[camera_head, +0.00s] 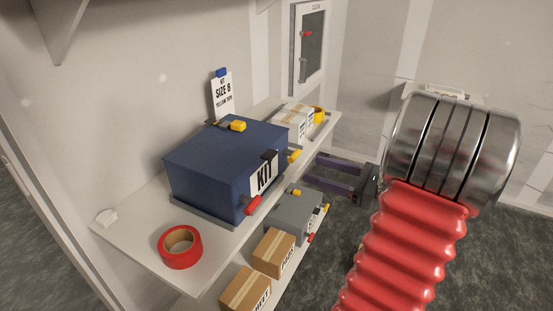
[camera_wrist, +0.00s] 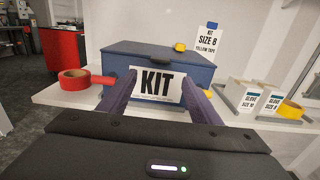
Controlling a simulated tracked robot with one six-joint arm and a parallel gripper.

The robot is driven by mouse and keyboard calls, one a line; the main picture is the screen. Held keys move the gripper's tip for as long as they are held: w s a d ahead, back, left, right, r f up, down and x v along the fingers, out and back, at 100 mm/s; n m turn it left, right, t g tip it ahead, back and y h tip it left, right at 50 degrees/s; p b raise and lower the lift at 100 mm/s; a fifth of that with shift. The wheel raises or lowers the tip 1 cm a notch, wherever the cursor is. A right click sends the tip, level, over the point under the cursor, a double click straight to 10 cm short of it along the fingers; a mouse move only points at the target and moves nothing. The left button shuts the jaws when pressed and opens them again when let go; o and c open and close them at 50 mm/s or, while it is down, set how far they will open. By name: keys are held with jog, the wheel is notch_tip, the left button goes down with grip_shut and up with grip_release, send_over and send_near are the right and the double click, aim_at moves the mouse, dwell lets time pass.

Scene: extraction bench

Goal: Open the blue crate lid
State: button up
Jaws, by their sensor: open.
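The blue crate (camera_head: 206,165) stands on the upper white shelf with its lid (camera_head: 225,143) closed. A white KIT label (camera_head: 264,174) is on its front, with a red piece (camera_head: 253,205) near the label's lower corner and a yellow piece (camera_head: 238,126) on the lid. In the wrist view the crate (camera_wrist: 190,75) is straight ahead, its lid (camera_wrist: 150,48) flat on top and the KIT label (camera_wrist: 157,82) between my fingers. My gripper (camera_wrist: 158,84) is open and empty, in front of the crate. In the head view my gripper (camera_head: 312,173) is right of the crate, apart from it.
A red tape roll (camera_head: 180,247) lies at the shelf's near end. White glove boxes (camera_head: 292,121) and a yellow roll (camera_head: 318,114) stand beyond the crate. A size sign (camera_head: 222,96) stands behind it. A grey case (camera_head: 295,215) and cardboard boxes (camera_head: 273,252) fill the lower shelf.

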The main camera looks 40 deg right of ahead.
jog(key=x, duration=1.2)
jog(key=shift+w, duration=0.4)
jog(key=shift+a, duration=0.1)
jog(key=shift+c, duration=0.4)
